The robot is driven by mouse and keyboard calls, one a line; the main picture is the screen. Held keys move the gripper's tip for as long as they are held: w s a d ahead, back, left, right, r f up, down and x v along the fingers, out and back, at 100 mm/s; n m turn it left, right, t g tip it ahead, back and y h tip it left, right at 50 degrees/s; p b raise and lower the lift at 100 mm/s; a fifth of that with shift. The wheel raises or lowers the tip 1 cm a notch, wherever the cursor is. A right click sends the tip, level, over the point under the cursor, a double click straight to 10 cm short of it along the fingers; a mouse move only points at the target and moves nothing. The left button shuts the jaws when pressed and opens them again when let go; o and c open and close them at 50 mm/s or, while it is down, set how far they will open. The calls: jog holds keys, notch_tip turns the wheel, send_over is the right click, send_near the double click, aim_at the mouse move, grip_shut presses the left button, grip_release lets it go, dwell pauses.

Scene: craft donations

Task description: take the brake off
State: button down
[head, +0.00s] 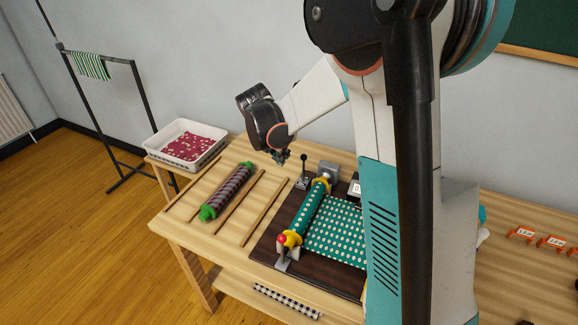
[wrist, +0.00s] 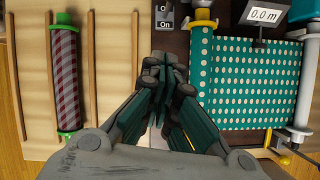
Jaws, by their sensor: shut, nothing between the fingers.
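A small upright lever with a black knob (head: 304,158) stands at the back left of the dark machine board. A second lever with a red knob (head: 282,239) stands at the front left, by the yellow end of the roll. In the wrist view a dark plate (wrist: 164,17) reads "On", with a partly cut-off word above it. My gripper (head: 282,155) is shut and empty, above the table just left of the black-knobbed lever. In the wrist view its closed fingers (wrist: 165,65) are below the plate, apart from any grip on a lever. Which lever is the brake is not marked.
A green dotted fabric (head: 338,226) runs from the roll (head: 308,208) across the board. A striped roll with green ends (head: 228,191) lies between wooden sticks to the left. A white tray (head: 183,140) stands at the back left. My arm hides the board's right side.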

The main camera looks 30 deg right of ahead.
jog(key=shift+f, duration=0.1)
jog(key=w+d+f+b, duration=0.4)
jog(key=d+f, duration=0.3)
jog(key=f, duration=0.1)
dwell(0.4)
